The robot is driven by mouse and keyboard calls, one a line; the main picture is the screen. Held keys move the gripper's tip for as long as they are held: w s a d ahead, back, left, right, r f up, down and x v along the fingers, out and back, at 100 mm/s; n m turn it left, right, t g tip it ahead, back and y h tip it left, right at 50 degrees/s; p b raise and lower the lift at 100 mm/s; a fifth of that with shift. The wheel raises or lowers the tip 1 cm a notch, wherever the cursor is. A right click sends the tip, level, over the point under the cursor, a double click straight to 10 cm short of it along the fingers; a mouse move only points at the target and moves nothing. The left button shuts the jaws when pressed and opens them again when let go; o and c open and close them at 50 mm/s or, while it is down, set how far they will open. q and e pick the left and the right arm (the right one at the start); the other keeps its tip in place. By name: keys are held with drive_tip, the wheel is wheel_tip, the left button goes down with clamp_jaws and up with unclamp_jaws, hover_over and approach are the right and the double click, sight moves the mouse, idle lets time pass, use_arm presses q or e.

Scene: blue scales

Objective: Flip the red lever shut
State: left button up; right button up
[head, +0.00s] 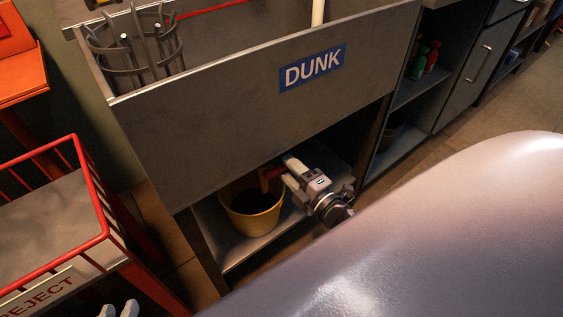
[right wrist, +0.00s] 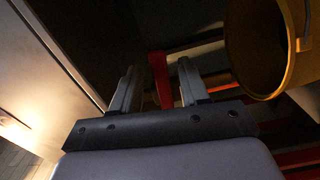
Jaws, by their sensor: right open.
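The red lever (head: 267,174) hangs beneath the grey DUNK sink, above the yellow bucket, and is partly hidden by my right gripper. My right gripper (head: 282,172) reaches under the sink with its fingers apart, close to the lever. In the right wrist view, the red lever (right wrist: 160,80) shows as an upright red bar between the two open fingers of the gripper (right wrist: 157,85), nearer the left one. I cannot tell whether they touch. My left gripper (head: 120,309) shows only as two fingertips, a little apart, at the bottom edge of the head view.
The yellow bucket (head: 254,216) stands on the low shelf (head: 232,257) beside my right gripper, and at the right of the wrist view (right wrist: 288,75). The sink wall (head: 200,130) overhangs the gripper. A red-railed REJECT bin (head: 103,205) stands left. A large arm part of mine covers the lower right.

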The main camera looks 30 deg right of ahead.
drive_tip(key=shift+w+a+b, duration=0.15)
drive_tip(key=shift+w+b, duration=0.15)
drive_tip(key=shift+w, duration=1.6)
drive_tip(key=shift+c, duration=0.3)
clamp_jaws()
drive_tip(key=shift+r+n, duration=0.3)
drive_tip(key=shift+n, duration=0.5)
drive_tip(key=shift+o, duration=0.3)
unclamp_jaws()
